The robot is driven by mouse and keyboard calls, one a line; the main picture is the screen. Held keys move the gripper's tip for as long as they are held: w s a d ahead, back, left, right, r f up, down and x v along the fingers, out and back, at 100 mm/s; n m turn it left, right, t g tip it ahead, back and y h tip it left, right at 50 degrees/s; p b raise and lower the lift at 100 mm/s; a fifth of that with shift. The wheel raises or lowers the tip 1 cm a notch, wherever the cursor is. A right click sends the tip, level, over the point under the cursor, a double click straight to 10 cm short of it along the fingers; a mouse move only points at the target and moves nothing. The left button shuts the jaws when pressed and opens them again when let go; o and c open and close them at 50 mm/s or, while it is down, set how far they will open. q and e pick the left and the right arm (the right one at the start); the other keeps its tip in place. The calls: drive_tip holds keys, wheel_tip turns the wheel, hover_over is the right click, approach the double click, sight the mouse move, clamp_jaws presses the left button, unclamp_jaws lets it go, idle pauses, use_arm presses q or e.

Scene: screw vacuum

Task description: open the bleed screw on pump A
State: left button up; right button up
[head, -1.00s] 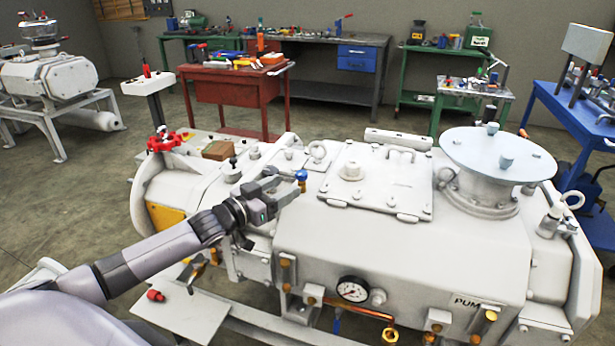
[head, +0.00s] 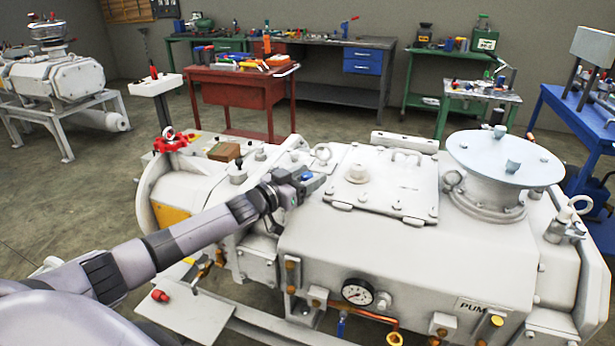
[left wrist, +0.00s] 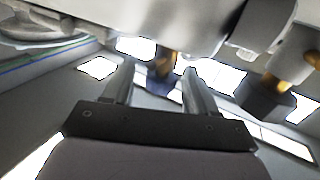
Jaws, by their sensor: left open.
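The large white pump (head: 400,245) with a partly readable "PUM" label fills the middle and right of the head view. My left gripper (head: 312,183) is over its left upper side, beside a small blue knob (head: 306,177). In the left wrist view my open left gripper (left wrist: 158,72) has a finger on each side of a dark blue knob (left wrist: 163,83) on a brass stem. The knob appears in the gap near the fingertips; contact cannot be told. My right gripper is not in view.
A pressure gauge (head: 357,291) and copper pipe sit on the pump's front. A red handwheel (head: 169,141) is at the left end, and a round grey flange (head: 504,158) at the right. A red tool bench (head: 238,90) stands behind. Open floor lies to the left.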

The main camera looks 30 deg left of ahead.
use_arm(q)
drive_tip(key=shift+w, duration=0.1)
drive_tip(key=shift+c, duration=0.3)
drive_tip(key=c, duration=1)
drive_tip(key=shift+o, duration=0.2)
drive_tip(key=shift+r, duration=0.1)
